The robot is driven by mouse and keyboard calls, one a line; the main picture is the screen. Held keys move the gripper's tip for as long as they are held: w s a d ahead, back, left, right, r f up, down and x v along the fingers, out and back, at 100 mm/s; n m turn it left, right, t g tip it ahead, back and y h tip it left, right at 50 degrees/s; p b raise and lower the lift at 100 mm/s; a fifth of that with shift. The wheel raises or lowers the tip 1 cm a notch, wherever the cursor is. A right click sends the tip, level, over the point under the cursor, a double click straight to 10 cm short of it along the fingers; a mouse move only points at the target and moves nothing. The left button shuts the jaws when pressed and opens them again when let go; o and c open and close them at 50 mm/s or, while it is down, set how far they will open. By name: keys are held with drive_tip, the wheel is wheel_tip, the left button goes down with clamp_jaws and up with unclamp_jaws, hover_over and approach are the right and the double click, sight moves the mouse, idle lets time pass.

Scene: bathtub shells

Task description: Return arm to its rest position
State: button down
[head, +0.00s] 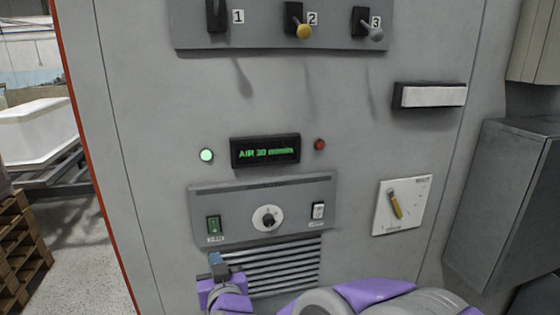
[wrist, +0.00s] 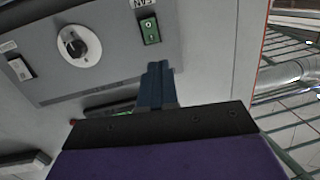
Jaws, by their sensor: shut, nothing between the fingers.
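My arm shows purple and grey along the bottom of the head view. My gripper (head: 217,262) is at its left end, just below the green switch (head: 214,225) and in front of the vent slats. In the wrist view my gripper (wrist: 155,76) has its blue fingers together with nothing between them. Its tips appear near the lower edge of the control panel, below the green switch (wrist: 149,30). I cannot tell whether they touch the cabinet.
The grey cabinet (head: 150,100) fills most of the head view. It carries a dial (head: 267,217), a display (head: 265,151) reading "AIR 30", a lit green lamp (head: 206,155) and a yellow-handled switch (head: 396,205). A grey box (head: 505,190) stands at right. Pallets (head: 22,245) stand at left.

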drive_tip(key=s+d+f+g+h, duration=0.2)
drive_tip(key=s+d+f+g, duration=0.25)
drive_tip(key=s+d, duration=0.4)
drive_tip(key=s+d+f+g+h, duration=0.1)
drive_tip(key=s+d+f+g, duration=0.2)
drive_tip(key=s+d+g, duration=0.5)
drive_tip(key=s+d+m+g+h, duration=0.3)
drive_tip(key=s+d+m+g, duration=0.1)
drive_tip(key=s+d, duration=1)
drive_tip(key=s, duration=0.4)
drive_tip(key=shift+g+h, duration=0.3)
drive_tip(key=shift+g, duration=0.05)
drive_tip(key=shift+f, duration=0.1)
